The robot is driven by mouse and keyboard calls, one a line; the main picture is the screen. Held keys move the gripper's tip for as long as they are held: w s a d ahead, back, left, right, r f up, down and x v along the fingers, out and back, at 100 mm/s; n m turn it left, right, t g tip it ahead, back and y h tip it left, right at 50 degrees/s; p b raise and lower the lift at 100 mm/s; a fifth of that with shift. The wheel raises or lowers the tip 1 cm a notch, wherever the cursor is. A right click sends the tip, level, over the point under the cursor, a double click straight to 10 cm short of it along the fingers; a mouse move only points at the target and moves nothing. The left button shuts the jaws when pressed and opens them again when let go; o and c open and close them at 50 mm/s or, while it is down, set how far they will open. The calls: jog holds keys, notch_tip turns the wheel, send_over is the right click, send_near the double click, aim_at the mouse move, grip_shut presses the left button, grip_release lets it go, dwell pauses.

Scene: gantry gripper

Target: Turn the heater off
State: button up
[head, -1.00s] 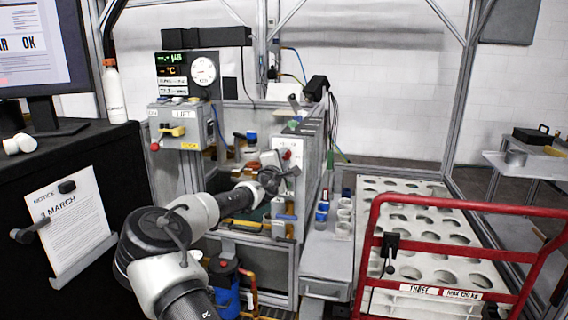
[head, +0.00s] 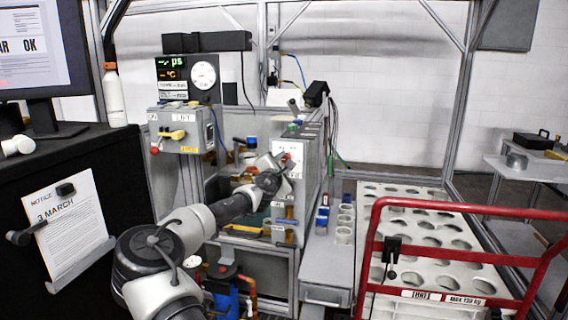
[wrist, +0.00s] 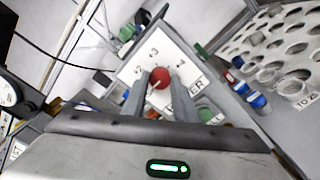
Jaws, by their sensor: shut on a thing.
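The heater control is a round red knob (wrist: 160,78) on a white panel (wrist: 150,55) with digits and a partly hidden label ending in "ER". In the wrist view my gripper (wrist: 162,85) has its two grey fingers on either side of the knob, closed on it. In the head view my gripper (head: 282,166) is at the front of the grey cabinet, at the white panel, and the red knob shows just above it (head: 286,157). The fingers hide part of the knob's sides and the label. The knob's exact setting is hard to read.
A grey box with a yellow lever (head: 172,134) stands left of the cabinet under a display with a dial (head: 203,75). A red rail (head: 470,207) and a white tray with round holes (head: 415,222) are at right. Several small cups (head: 344,222) stand between.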

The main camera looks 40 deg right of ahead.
jog(key=o, duration=1.1)
jog(key=shift+c, duration=0.2)
jog(key=shift+a, duration=0.1)
jog(key=p+v, duration=0.2)
jog(key=v, duration=1.5)
jog(key=shift+s, duration=0.2)
